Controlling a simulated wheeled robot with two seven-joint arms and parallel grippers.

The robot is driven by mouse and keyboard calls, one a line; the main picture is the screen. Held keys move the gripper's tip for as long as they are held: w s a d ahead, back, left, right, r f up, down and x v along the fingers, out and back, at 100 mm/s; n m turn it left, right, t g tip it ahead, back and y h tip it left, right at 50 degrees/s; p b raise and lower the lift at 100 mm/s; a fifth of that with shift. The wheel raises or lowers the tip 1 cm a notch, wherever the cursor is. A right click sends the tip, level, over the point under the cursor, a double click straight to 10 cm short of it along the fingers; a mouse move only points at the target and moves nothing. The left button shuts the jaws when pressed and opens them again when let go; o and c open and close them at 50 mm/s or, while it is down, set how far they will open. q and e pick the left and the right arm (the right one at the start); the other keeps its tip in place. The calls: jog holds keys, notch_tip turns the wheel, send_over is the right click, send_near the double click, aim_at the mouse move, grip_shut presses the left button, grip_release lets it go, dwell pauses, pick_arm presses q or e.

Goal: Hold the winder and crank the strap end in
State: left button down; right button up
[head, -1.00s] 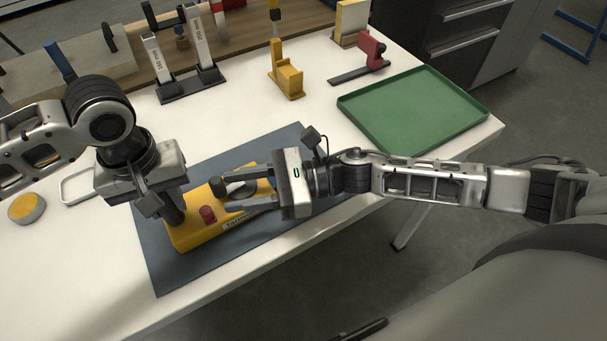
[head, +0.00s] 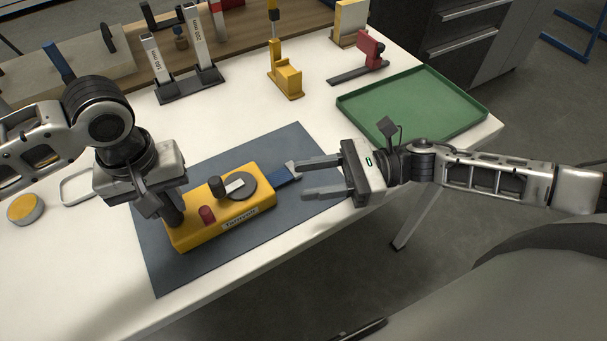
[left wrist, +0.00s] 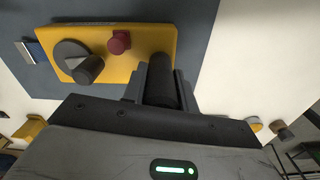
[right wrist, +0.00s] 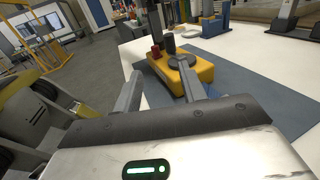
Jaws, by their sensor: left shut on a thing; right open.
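The yellow winder (head: 252,212) lies on the dark mat. On top it has a grey disc (head: 246,190) with a pale crank arm, a dark crank knob (head: 216,187) and a red knob (head: 207,215). A blue strap end (head: 284,178) with a pale tip sticks out of its right end. My left gripper (head: 173,214) is shut on the dark post (left wrist: 161,80) at the winder's left end. My right gripper (head: 304,178) is open and empty, right of the winder, its fingers close to the strap tip. The winder also shows in the right wrist view (right wrist: 200,68).
The dark mat (head: 165,275) lies on the white table, whose front edge runs below my right gripper. A green tray (head: 410,108) is at the back right. A yellow stand (head: 287,82) and a red clamp (head: 368,50) stand behind. A round tin (head: 26,208) is far left.

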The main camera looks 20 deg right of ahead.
aim_at(232, 181)
jog(key=shift+c, duration=1.1)
jog(key=shift+a, duration=0.3)
jog(key=a+r+m+t+h, duration=0.4)
jog(key=a+m+t+h, duration=0.15)
jog(key=a+h, duration=0.2)
jog(key=x, duration=1.1)
jog(key=shift+s+a+f, duration=0.15)
jog(key=shift+a+f, duration=0.25)
jog(key=shift+a, duration=0.1)
